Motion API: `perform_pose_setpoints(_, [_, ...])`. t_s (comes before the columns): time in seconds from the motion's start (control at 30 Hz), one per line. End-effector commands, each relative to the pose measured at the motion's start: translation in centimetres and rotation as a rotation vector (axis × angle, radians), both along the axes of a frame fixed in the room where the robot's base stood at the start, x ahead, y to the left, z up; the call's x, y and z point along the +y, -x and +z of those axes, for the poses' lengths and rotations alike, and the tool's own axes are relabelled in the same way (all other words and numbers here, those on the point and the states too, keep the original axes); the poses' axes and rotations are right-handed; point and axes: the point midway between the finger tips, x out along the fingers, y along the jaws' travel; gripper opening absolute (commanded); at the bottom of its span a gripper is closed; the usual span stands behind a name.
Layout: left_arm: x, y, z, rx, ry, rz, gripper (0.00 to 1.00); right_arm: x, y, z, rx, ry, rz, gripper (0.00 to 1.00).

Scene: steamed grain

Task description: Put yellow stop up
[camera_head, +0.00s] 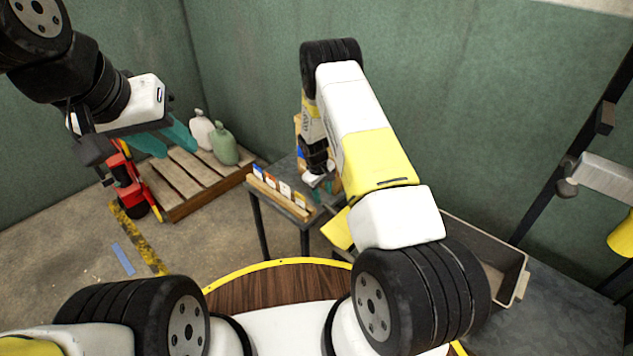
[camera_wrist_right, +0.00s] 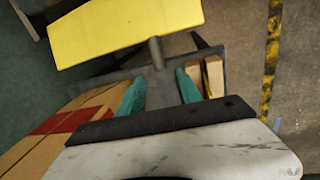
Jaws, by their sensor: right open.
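The yellow stop (camera_head: 338,230) is a flat yellow plate, partly hidden behind my right arm in the head view. In the right wrist view the yellow stop (camera_wrist_right: 120,28) lies tilted across the top, with a short grey rod at its lower edge. My right gripper (camera_wrist_right: 161,90) is open, its teal fingers apart on either side of a grey bracket below the rod. The fingertips are just short of the plate, and I cannot tell if they touch the bracket. My left gripper (camera_head: 168,140) hangs at the upper left, empty, its teal fingers apart.
A small dark table with a wooden card rack (camera_head: 278,195) stands left of my right arm. Boxes with red tape (camera_wrist_right: 60,125) lie beside the right gripper. A pallet (camera_head: 185,180) with sacks (camera_head: 224,146) is at left. A grey bin (camera_head: 515,270) is at right.

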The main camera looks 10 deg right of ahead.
Motion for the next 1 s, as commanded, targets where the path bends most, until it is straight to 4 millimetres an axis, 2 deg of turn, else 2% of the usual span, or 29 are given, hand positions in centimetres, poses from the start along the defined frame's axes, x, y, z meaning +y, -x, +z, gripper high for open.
perform_pose_setpoints(0.1, [0.0, 0.0, 0.0, 0.000, 0.000, 0.000, 0.36, -0.3, -0.1, -2.2, 0.002, 0.000, 0.000, 0.41])
perform_pose_setpoints(0.3, [0.0, 0.0, 0.0, 0.000, 0.000, 0.000, 0.36, -0.7, -0.4, -4.7, 0.001, 0.000, -0.002, 0.41])
perform_pose_setpoints(0.43, [0.0, 0.0, 0.0, 0.000, 0.000, 0.000, 0.36, -0.8, -0.5, -5.4, 0.001, 0.000, -0.001, 0.41])
perform_pose_setpoints(0.67, [0.0, 0.0, 0.0, 0.000, 0.000, 0.000, 0.36, -0.8, -0.5, -5.4, 0.000, -0.001, -0.002, 0.41])
perform_pose_setpoints(0.7, [0.0, 0.0, 0.0, 0.000, 0.000, 0.000, 0.36, -0.8, -0.5, -5.4, 0.000, -0.001, -0.002, 0.40])
perform_pose_setpoints(0.9, [0.0, 0.0, 0.0, 0.000, 0.000, 0.000, 0.36, -0.8, -0.5, -5.4, 0.000, -0.001, -0.002, 0.00])
perform_pose_setpoints(1.0, [0.0, 0.0, 0.0, 0.000, 0.000, 0.000, 0.36, -0.8, -0.5, -5.4, 0.000, -0.001, -0.002, 0.00])
